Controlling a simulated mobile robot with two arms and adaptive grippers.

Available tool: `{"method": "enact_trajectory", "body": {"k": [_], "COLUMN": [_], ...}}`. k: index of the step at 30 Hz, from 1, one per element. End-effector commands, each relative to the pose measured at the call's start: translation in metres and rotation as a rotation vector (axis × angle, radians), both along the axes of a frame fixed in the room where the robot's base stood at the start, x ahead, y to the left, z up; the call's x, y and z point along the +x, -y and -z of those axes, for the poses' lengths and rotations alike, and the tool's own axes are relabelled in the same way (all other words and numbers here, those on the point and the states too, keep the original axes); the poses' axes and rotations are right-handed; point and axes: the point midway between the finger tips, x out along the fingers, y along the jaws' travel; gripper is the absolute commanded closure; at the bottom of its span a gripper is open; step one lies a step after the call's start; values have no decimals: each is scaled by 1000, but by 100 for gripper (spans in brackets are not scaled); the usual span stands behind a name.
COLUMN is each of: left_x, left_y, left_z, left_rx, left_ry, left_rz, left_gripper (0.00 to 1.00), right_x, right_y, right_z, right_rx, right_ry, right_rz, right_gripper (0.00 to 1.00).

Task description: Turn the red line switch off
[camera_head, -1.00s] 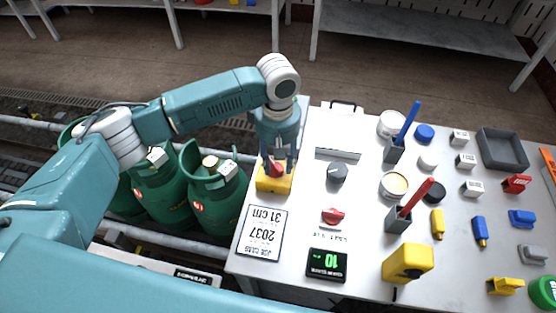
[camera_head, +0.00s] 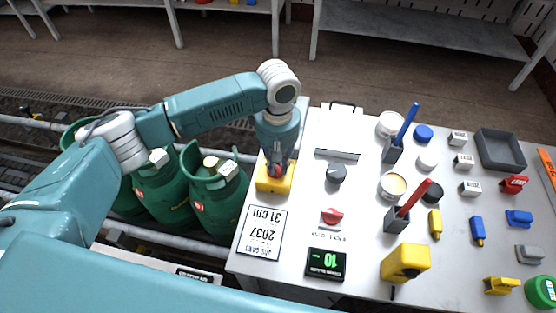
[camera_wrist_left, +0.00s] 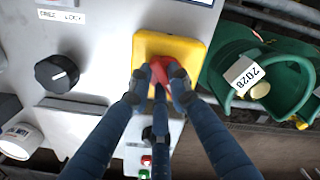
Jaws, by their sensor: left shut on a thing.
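The red line switch is a red knob (camera_wrist_left: 160,66) on a yellow box (camera_head: 281,186) at the left edge of the white table. The box also shows in the left wrist view (camera_wrist_left: 192,50). My left gripper (camera_head: 277,168) points down over the box. In the left wrist view its dark fingers (camera_wrist_left: 158,82) are shut on the red knob from both sides. The fingers hide part of the knob, and I cannot read any on or off marking. My right gripper is not in view.
A grey dial (camera_head: 337,173), another red knob (camera_head: 332,215) and a green display (camera_head: 326,264) are right of the box. A sign card (camera_head: 263,233) lies in front. Green gas cylinders (camera_head: 218,195) stand left of the table. Cups and colored parts fill the table's right side.

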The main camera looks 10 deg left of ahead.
Motion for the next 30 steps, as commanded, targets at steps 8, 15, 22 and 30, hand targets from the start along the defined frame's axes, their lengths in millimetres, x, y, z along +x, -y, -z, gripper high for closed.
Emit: {"method": "enact_trajectory", "body": {"k": [8, 15, 22, 30], "left_x": [-3, -5, -6, -7], "left_y": [0, 0, -1, -3], "left_z": [-7, -6, -5, -4], "left_rx": [-3, -3, -4, -3], "left_ry": [-5, -5, -4, -4], "left_rz": [199, 426, 645, 901], "left_gripper": [100, 100, 100, 100], "right_x": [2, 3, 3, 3], "right_y": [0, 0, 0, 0], "right_z": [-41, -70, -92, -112], "right_rx": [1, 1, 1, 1], "right_ry": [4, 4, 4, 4], "right_rz": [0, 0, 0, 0], "right_gripper": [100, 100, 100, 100]}}
